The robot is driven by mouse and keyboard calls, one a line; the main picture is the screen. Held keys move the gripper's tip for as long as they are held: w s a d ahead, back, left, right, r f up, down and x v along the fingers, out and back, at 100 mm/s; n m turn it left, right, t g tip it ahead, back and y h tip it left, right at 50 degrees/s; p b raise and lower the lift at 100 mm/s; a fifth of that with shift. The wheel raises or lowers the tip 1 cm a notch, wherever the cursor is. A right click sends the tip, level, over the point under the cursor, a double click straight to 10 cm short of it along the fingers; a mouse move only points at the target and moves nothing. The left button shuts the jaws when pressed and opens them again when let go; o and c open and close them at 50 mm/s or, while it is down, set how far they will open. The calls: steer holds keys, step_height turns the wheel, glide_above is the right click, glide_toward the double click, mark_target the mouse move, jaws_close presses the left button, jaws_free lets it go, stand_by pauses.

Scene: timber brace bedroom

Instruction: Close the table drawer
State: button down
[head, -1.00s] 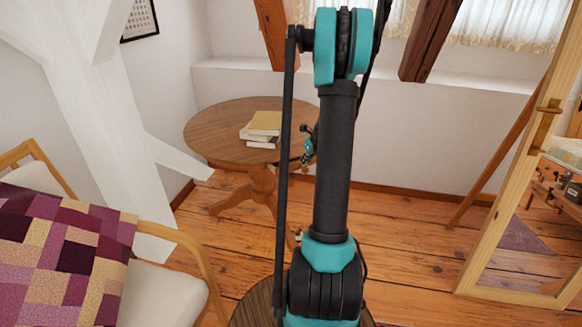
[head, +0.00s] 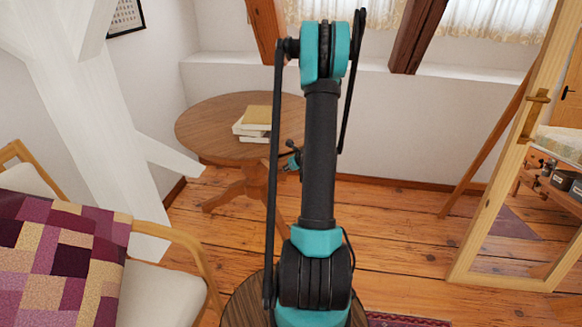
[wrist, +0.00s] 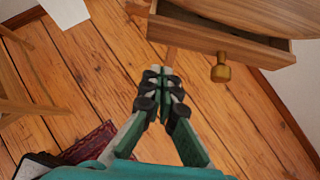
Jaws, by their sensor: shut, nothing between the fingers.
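The round wooden table (head: 205,135) stands by the far wall in the head view. In the head view my arm hides the drawer. My gripper (wrist: 163,76) is shut and empty, left of the knob and apart from it in the picture. A small part of the gripper also shows beside my arm in the head view (head: 293,160).
Several books (head: 254,122) lie on the tabletop. An armchair with a patchwork cushion (head: 60,255) is at the left, beside a white timber brace (head: 95,120). A wood-framed mirror (head: 500,225) stands at the right. Plank floor between is clear, with a red rug (wrist: 95,145) nearby.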

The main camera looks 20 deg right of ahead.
mark_target(277, 167)
steer(key=shift+w+a+f, duration=0.2)
steer(key=shift+w+f, duration=0.1)
steer(key=shift+w, duration=0.65)
steer(key=shift+w+a+f, duration=0.15)
steer(key=shift+w+f, duration=0.2)
steer(key=shift+w, duration=0.65)
steer(key=shift+w+a+f, duration=0.2)
steer(key=shift+w+f, duration=0.1)
steer(key=shift+w, duration=0.65)
